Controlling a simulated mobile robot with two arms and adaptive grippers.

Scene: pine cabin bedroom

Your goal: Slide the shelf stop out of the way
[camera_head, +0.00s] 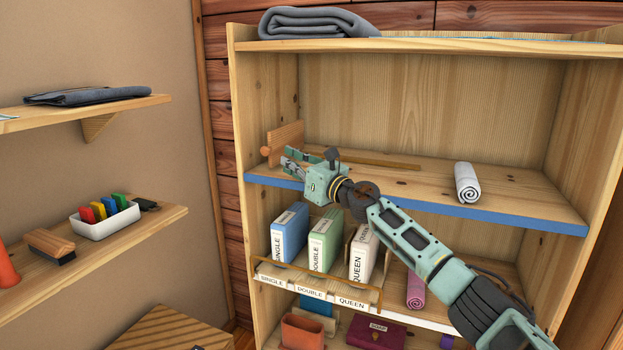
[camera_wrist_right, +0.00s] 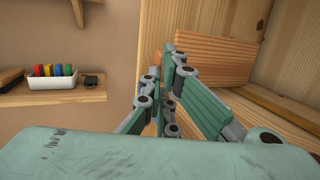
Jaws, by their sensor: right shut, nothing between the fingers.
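The shelf stop (camera_head: 286,143) is a wooden board with a round knob (camera_head: 266,151) on its front end. It stands upright at the left end of the blue-edged shelf (camera_head: 440,187), close to the cabinet's left wall. A groove or rail (camera_head: 385,163) runs to the right of it along the shelf. My right gripper (camera_head: 288,160) is shut and empty, just in front of and right of the stop. In the right wrist view the board (camera_wrist_right: 225,52) shows behind the fingers (camera_wrist_right: 170,62); I cannot tell whether they touch it. My left gripper is out of view.
A rolled white towel (camera_head: 467,183) lies on the same shelf at the right. Below stand several labelled boxes (camera_head: 326,240) behind a low rail. Wall shelves (camera_head: 100,240) at left hold a white tray (camera_head: 105,222) and a brush (camera_head: 50,246). The shelf's middle is clear.

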